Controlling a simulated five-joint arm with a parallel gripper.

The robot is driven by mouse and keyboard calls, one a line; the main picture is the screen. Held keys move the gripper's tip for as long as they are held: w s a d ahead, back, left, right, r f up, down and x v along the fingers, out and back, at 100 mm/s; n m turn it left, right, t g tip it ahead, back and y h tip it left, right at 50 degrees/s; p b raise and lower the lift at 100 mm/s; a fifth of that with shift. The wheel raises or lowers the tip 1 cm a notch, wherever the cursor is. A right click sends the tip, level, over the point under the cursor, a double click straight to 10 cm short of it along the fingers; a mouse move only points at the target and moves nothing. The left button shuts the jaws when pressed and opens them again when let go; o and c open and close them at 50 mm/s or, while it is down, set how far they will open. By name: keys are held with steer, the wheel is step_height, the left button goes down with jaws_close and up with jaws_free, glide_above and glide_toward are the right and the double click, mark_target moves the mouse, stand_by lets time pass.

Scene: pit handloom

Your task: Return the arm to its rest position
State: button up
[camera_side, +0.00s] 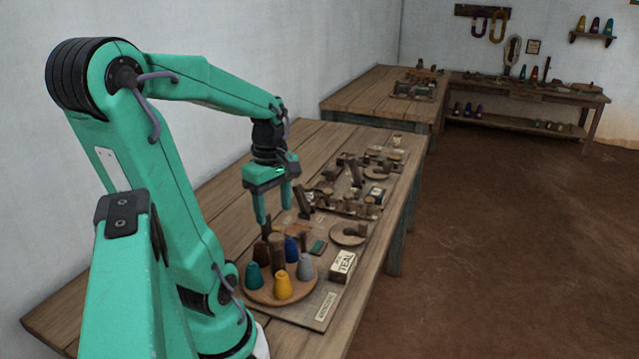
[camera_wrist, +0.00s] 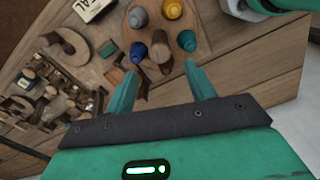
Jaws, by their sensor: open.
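My gripper (camera_side: 262,207) is a green two-finger gripper pointing down above the wooden workbench (camera_side: 226,210). Its fingers are apart with nothing between them. In the wrist view my gripper (camera_wrist: 163,87) shows both fingers spread, with bench top and cone tips beyond. Just below and in front of it in the side view is a round wooden tray (camera_side: 261,296) with several thread cones: teal (camera_side: 253,276), yellow (camera_side: 283,286), grey (camera_side: 305,267), blue (camera_side: 291,250) and brown. The fingertips look apart from the cones; the exact height gap is hard to judge.
A block lettered TEAL (camera_side: 342,265) stands right of the tray. A wooden ring (camera_side: 348,235) and a wooden mechanism (camera_side: 345,203) lie farther along the bench. A second table (camera_side: 365,95) and a back bench (camera_side: 530,90) stand beyond. The brown floor (camera_side: 500,230) is clear.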

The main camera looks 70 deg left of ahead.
steer(key=shift+r, duration=0.3)
steer(key=shift+w+d+r+m, duration=0.15)
steer(key=shift+w+d+m, duration=0.2)
steer(key=shift+m, duration=0.15)
steer(key=w+d+r+m+t, duration=0.2)
steer(key=d+m, duration=0.6)
steer(key=m, duration=0.3)
steer(key=w+d+r+m+t, duration=0.2)
steer(key=w+d+m+t, duration=0.1)
steer(key=d+m, duration=0.5)
steer(key=m, duration=0.3)
steer(key=shift+w+d+r+t, duration=0.15)
steer(key=shift+w+r+t, duration=0.05)
steer(key=shift+r+t, duration=0.15)
